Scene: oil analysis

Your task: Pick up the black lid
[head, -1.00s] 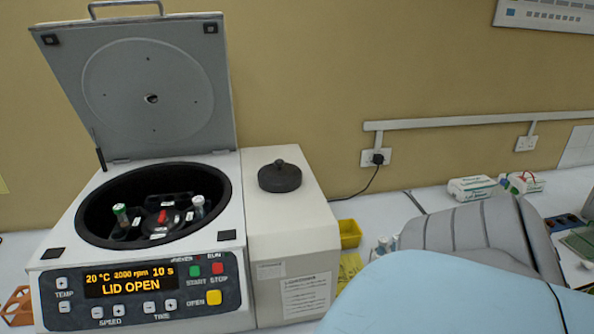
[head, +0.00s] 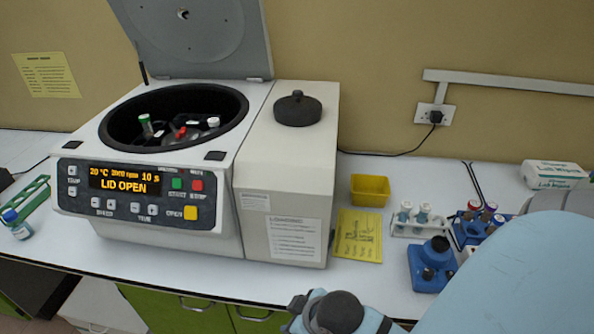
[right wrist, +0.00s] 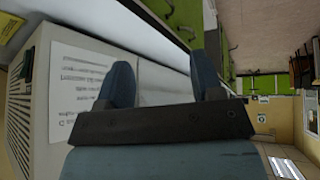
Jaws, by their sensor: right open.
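The black lid (head: 297,109), round with a small knob, lies on the flat top of the cream-white section at the right of the centrifuge (head: 285,160). Nothing touches it in the head view. My right gripper (right wrist: 164,78) is open and empty in the right wrist view, its two fingers apart. It faces the side of the machine with the printed label (right wrist: 78,88). The black lid does not show in the right wrist view. My left gripper cannot be made out in either view.
The centrifuge's big grey cover (head: 200,35) stands raised; tubes sit in its rotor (head: 180,130). A yellow tray (head: 370,190), a yellow sheet (head: 358,236), a tube rack (head: 420,226) and a blue device (head: 432,265) stand to the right. Part of my arm covers the lower right.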

